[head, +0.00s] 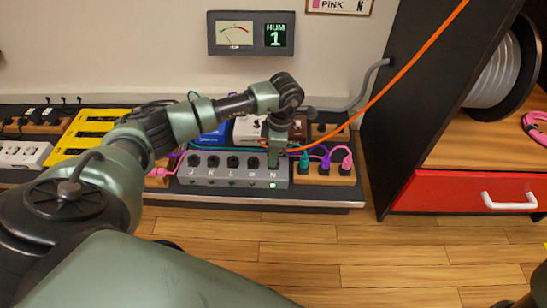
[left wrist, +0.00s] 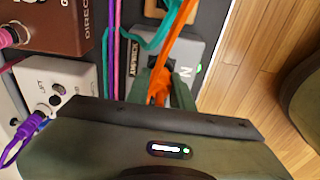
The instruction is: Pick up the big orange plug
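The orange plug (left wrist: 158,90) sits at the socket marked N on the grey switch box (head: 232,170), with its orange cable (head: 405,70) running up to the right. My left gripper (head: 274,155) reaches down onto that socket. In the left wrist view, the two green fingers of my left gripper (left wrist: 161,88) stand on either side of the plug and appear closed against it. The lower part of the plug is hidden by the fingers and gripper body. A green light glows beside the N. My right gripper is not in view.
A power strip (head: 318,172) with teal, purple and pink plugs is close on the right. White (left wrist: 65,85) and brown (left wrist: 60,22) pedals crowd the other side. A black cabinet with a red drawer (head: 465,197) stands right. Wooden floor (head: 330,250) is open in front.

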